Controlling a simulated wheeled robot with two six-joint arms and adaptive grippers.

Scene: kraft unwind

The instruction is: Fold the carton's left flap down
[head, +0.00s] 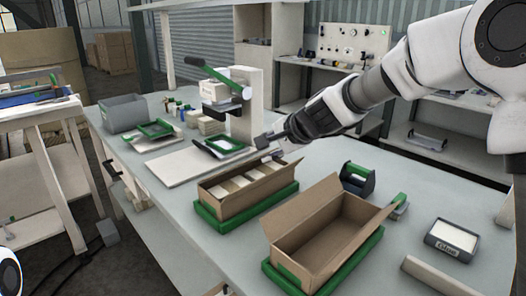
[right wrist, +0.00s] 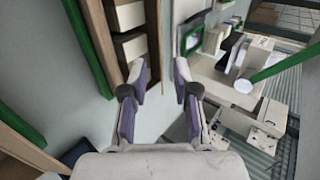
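A brown carton (head: 228,207) holding a row of pale boxes (head: 240,182) sits in a green tray (head: 206,217) mid-table in the head view. A second, empty open carton (head: 310,247) stands in another green tray to its right. I cannot tell the flaps from the walls. My right gripper (head: 268,146) is over the far end of the filled carton. In the right wrist view my right gripper (right wrist: 161,70) is open, with a cardboard edge (right wrist: 166,40) showing between its fingers; contact is not clear. My left gripper is not in view.
A green-handled press (head: 238,95) stands behind the cartons on a pale board. A grey bin (head: 123,113) is at the far left. A dark tote (head: 357,180) and a labelled box (head: 452,240) lie to the right. The table's left front is clear.

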